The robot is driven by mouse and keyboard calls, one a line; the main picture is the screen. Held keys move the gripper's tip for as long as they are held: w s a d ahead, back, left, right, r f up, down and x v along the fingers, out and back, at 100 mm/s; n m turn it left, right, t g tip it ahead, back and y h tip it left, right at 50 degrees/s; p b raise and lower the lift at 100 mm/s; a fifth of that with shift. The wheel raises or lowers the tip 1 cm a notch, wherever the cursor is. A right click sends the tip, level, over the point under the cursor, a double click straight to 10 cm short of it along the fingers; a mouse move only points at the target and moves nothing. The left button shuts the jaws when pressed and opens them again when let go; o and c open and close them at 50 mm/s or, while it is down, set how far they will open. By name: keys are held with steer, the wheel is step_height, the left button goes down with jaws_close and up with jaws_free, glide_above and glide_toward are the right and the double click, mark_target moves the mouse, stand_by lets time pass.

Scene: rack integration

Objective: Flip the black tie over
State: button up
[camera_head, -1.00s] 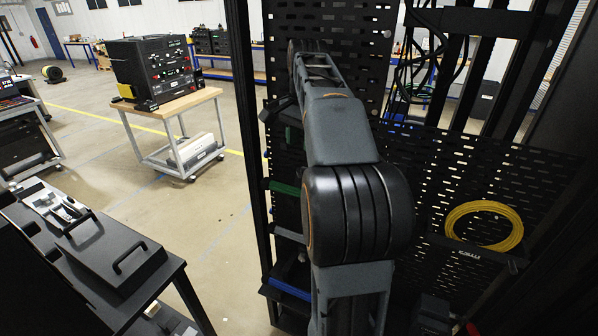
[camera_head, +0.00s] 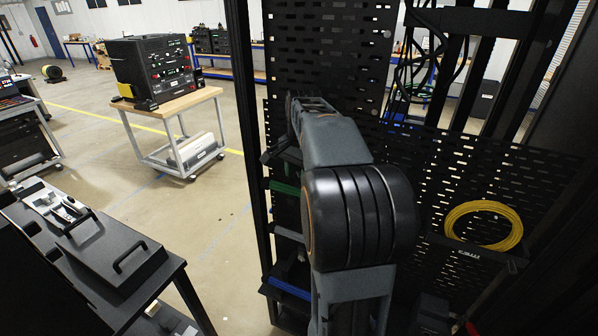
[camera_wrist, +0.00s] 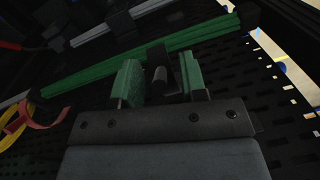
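My gripper (camera_wrist: 160,84) shows in the wrist view, with two green finger pads set well apart, so it is open. A small dark rounded piece (camera_wrist: 160,76) shows between the fingers. I cannot tell whether it is the black tie, part of the rack or part of my gripper. No black tie can be made out for certain in either view. In the head view my arm reaches into the black rack and its own links hide my gripper.
A green bar (camera_wrist: 84,77) crosses just beyond the fingers. A red strap (camera_wrist: 36,118) and a yellow cable (camera_wrist: 14,126) lie at left in the wrist view. The head view shows a coiled yellow cable (camera_head: 483,206), a perforated panel (camera_head: 325,60) and a rack post (camera_head: 248,120) close to my arm.

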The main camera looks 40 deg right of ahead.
steer(key=shift+c, duration=0.5)
jaws_close()
steer(key=shift+f, duration=0.1)
